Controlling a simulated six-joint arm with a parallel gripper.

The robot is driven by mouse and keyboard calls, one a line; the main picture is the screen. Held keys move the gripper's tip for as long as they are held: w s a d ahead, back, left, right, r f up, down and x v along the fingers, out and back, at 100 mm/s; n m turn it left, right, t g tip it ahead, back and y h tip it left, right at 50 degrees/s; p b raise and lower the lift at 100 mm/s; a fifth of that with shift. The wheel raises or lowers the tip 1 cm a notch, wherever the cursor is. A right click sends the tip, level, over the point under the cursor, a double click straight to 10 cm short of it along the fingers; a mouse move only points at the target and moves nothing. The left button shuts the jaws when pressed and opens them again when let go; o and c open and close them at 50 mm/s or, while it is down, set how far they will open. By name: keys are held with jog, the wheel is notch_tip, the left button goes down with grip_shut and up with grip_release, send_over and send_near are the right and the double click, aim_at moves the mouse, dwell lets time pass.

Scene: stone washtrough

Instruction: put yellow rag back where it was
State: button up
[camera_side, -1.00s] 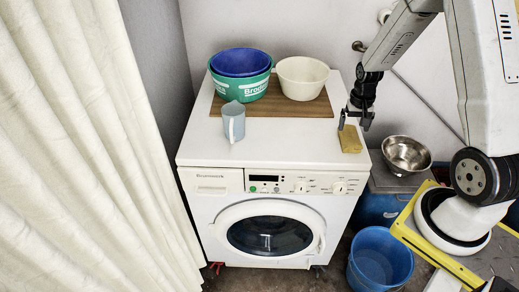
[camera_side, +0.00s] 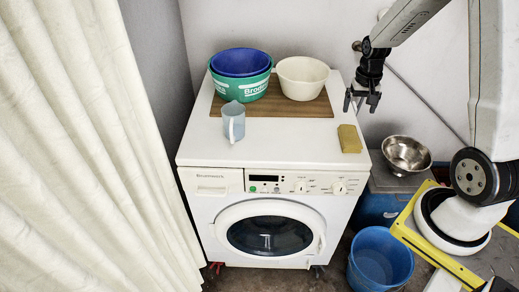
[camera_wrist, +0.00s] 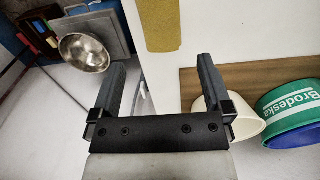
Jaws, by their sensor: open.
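The yellow rag (camera_side: 349,139) lies flat on the right front part of the white washing machine's top (camera_side: 290,150), near the right edge. It also shows at the top of the wrist view (camera_wrist: 160,24). My gripper (camera_side: 361,110) is open and empty. It is above and behind the rag, apart from it, near the machine's right edge. In the wrist view the open fingers (camera_wrist: 162,75) point toward the rag with nothing between them.
A brown board (camera_side: 270,109) at the back of the machine bears a cream bowl (camera_side: 302,78), a green tub (camera_side: 240,88) and a blue bowl (camera_side: 240,62). A pale blue jug (camera_side: 233,122) stands left. A steel bowl (camera_side: 406,155) and blue bucket (camera_side: 380,260) are at right.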

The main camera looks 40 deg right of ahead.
jog(key=s+a+r+n+t, duration=0.1)
jog(key=a+n, duration=0.3)
jog(key=a, duration=0.6)
jog(key=s+a+r+n+t, duration=0.1)
jog(key=s+a+n, duration=0.3)
jog(key=a, duration=0.7)
jog(key=shift+a+r+n+t, duration=0.25)
jog(key=shift+r+n+t, duration=0.05)
jog(key=shift+r+n, duration=0.25)
jog(key=shift+w, duration=0.1)
